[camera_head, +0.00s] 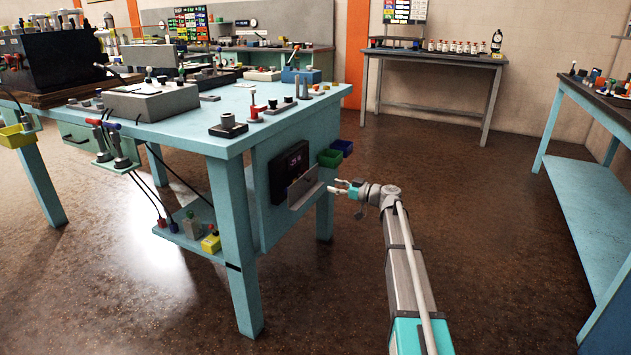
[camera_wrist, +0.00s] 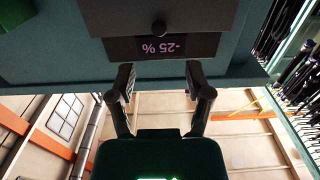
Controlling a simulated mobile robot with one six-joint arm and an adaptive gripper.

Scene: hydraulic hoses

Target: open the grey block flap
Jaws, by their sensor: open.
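A black block (camera_head: 280,173) with a small lit display is mounted on the end panel of the turquoise bench. A light grey flap (camera_head: 306,193) stands at its lower front. In the wrist view the grey flap (camera_wrist: 120,17) fills the top middle, with a dark round knob (camera_wrist: 158,28) near its edge and the pink-lit display (camera_wrist: 170,47) beside it, its characters upside down. My gripper (camera_head: 342,187) is just right of the flap in the head view. In the wrist view my gripper (camera_wrist: 160,76) is open and empty, its fingers apart and short of the knob.
Green and blue bins (camera_head: 336,153) hang on the bench panel close behind my gripper. The bench (camera_head: 215,142) carries hoses, blocks and fittings. A lower shelf (camera_head: 193,237) holds small parts. The floor right of my arm is clear up to another bench (camera_head: 592,190).

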